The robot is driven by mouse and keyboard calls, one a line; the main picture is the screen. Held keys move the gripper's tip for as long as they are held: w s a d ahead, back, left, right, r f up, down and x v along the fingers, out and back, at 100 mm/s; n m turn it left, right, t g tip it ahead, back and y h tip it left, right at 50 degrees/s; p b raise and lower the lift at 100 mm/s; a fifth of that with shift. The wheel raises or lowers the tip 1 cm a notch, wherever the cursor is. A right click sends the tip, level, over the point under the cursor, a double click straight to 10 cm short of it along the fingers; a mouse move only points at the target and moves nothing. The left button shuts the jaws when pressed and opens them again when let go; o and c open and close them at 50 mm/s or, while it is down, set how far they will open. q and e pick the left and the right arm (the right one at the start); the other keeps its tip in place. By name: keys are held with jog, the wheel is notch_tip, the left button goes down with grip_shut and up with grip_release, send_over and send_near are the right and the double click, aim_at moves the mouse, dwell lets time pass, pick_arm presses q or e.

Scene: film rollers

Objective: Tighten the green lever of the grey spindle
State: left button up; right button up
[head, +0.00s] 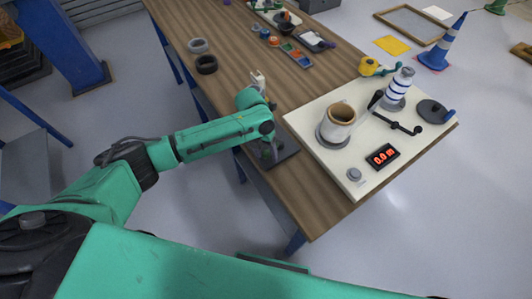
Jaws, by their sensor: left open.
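The film-roller rig sits on a cream board (350,181) at the right end of the wooden table. A cream roll (341,115) stands upright on a grey round base at its left. A white roll with blue stripes (398,88) stands upright on a grey base behind it. My left gripper (258,79) is open, over the table left of the board and apart from the rig. My right gripper is out of view.
A grey disc with a blue lever (434,111), a black guide arm (400,124), a red-lit display (383,157) and a grey knob (354,174) are on the board. Two rings (206,64) and several small coloured items lie farther back.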

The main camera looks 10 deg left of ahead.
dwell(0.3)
pick_arm(q)
notch_tip(320, 180, up, 14)
jog(key=a+b, duration=0.2)
jog(key=shift+w+a+r, duration=0.15)
jog(key=shift+w+a, duration=0.15)
jog(key=shift+a, duration=0.05)
